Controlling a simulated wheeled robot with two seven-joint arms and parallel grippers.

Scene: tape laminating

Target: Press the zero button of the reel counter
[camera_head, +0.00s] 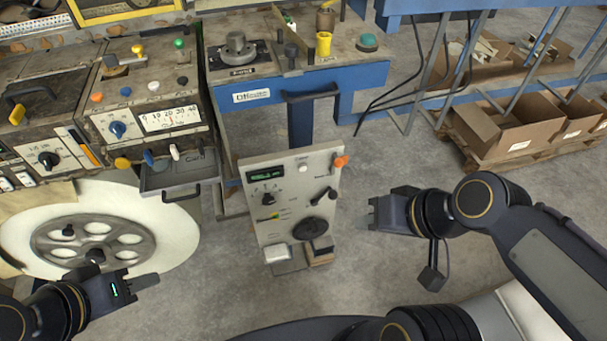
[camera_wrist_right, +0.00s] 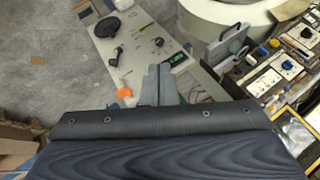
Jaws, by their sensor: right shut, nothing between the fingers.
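The reel counter is a pale upright panel (camera_head: 292,198) with a green-lit display (camera_head: 266,176) at its upper left. A small white round button (camera_head: 303,168) sits right of the display; I cannot read its label. An orange knob (camera_head: 341,161) is at the top right corner. My right gripper (camera_head: 372,213) is shut and empty, to the right of the panel and apart from it. In the right wrist view its fingers (camera_wrist_right: 158,80) overlap part of the panel (camera_wrist_right: 146,52), and the white button is not visible there. My left gripper (camera_head: 148,282) is at lower left, by the white reel; its opening is unclear.
A large white reel (camera_head: 168,228) stands at the left, below a control console (camera_head: 150,95). A blue-framed bench (camera_head: 365,78) is behind the panel. Cardboard boxes (camera_head: 510,130) lie on a pallet at the right. The floor right of the panel is clear.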

